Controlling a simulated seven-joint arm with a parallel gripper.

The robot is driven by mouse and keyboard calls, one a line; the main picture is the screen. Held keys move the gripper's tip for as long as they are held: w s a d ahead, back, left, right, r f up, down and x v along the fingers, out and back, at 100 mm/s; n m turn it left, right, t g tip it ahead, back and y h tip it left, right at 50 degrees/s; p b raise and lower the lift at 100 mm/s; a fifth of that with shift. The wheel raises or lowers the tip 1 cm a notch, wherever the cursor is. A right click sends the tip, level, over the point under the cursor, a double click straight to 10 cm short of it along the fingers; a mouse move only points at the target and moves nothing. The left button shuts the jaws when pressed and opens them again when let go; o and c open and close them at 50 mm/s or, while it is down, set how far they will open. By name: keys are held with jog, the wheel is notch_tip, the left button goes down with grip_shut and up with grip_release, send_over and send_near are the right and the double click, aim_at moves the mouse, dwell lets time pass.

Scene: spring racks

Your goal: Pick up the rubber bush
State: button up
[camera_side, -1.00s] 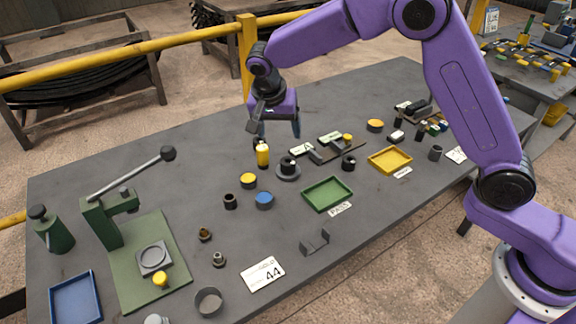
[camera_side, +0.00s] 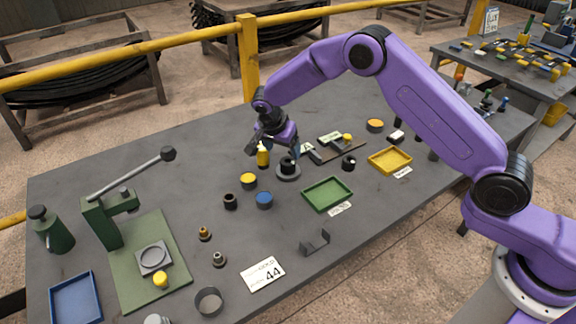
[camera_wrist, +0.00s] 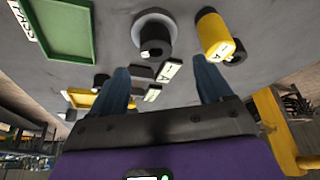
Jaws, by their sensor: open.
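Several small black parts could be the rubber bush, and I cannot tell for sure which it is. One is a black cylinder (camera_side: 287,163) on a round grey base (camera_side: 289,175); another is a dark hollow cylinder (camera_side: 230,201) to its left; a third is a black ring-like part (camera_side: 348,162) to its right. My gripper (camera_side: 274,151) is open and empty, above the table beside the cylinder on the base. In the wrist view that black cylinder (camera_wrist: 155,42) lies ahead, between the lines of my open fingers (camera_wrist: 161,72), apart from them.
A green tray (camera_side: 327,195), a yellow tray (camera_side: 390,160) and a blue-topped part (camera_side: 264,200) are nearby. A lever press (camera_side: 115,215) stands at left.

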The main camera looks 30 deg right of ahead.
aim_at(288, 160)
jog(key=shift+s+x, duration=0.15)
jog(key=shift+x, duration=1.7)
jog(key=shift+s+x, duration=0.15)
jog(key=shift+x, duration=1.7)
jog(key=c, duration=1.2)
jog(key=shift+c, duration=0.2)
